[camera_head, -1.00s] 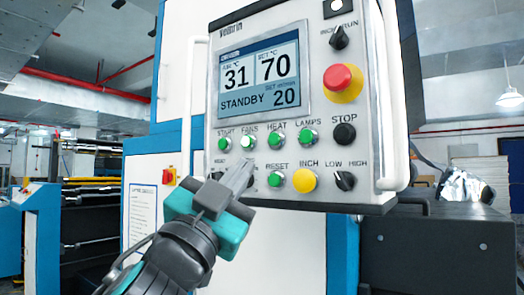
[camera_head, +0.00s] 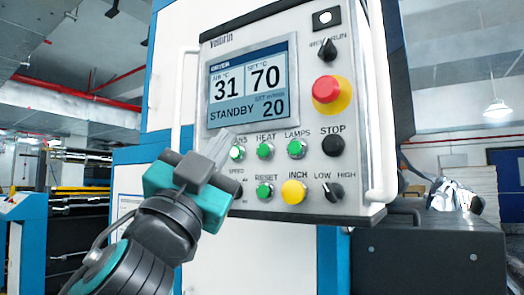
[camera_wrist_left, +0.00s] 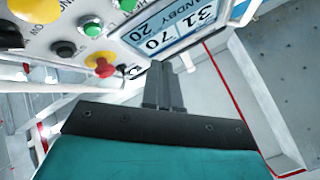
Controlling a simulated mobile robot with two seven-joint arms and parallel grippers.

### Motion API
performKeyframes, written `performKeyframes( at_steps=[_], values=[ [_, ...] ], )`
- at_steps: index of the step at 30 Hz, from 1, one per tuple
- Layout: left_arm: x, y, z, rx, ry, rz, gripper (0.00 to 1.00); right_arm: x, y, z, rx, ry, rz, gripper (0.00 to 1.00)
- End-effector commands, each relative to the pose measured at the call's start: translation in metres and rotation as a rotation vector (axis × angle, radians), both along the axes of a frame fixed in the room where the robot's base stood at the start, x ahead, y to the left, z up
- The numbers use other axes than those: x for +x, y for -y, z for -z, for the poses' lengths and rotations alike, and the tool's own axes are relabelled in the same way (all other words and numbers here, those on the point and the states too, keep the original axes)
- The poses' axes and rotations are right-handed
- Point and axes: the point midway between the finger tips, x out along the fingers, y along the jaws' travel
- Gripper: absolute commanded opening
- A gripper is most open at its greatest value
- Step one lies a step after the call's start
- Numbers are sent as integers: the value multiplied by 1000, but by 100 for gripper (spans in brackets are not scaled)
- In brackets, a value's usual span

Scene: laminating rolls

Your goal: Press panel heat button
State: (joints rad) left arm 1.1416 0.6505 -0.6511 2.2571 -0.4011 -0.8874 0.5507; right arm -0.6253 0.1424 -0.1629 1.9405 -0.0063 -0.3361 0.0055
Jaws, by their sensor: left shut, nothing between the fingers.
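The green HEAT button (camera_head: 265,151) sits in the upper button row of the control panel (camera_head: 300,197), between the FANS button (camera_head: 237,153) and the LAMPS button (camera_head: 296,149). My left gripper (camera_head: 222,138) is shut and empty. Its tips are left of HEAT in the head view, overlapping the area of START, which is hidden behind them. I cannot tell whether the tips touch the panel. In the left wrist view the shut fingers (camera_wrist_left: 162,72) point toward the display edge, with green buttons to their upper left. My right gripper is not in view.
The display (camera_head: 250,88) reads STANDBY, 31 and 70. A red emergency stop (camera_head: 326,89), black STOP (camera_head: 332,146), green RESET (camera_head: 265,190) and yellow INCH (camera_head: 293,191) share the panel. White handles flank it, one at the right (camera_head: 382,150).

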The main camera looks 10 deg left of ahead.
Motion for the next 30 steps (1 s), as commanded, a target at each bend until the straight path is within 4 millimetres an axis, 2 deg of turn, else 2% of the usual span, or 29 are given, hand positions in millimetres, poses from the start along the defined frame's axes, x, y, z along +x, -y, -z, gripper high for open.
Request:
performKeyframes(
  at_steps=[6, 13, 18, 30],
  values=[
    [31, 11, 0, 0, -1, 0, 0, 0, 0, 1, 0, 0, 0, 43],
    [53, 19, 1, -2, -1, 1, 0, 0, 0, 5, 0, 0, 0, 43],
    [59, 22, 0, -1, 0, 1, 0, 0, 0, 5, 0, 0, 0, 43],
    [60, 22, 0, 1, 0, 1, 0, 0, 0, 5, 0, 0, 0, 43]
  ],
)
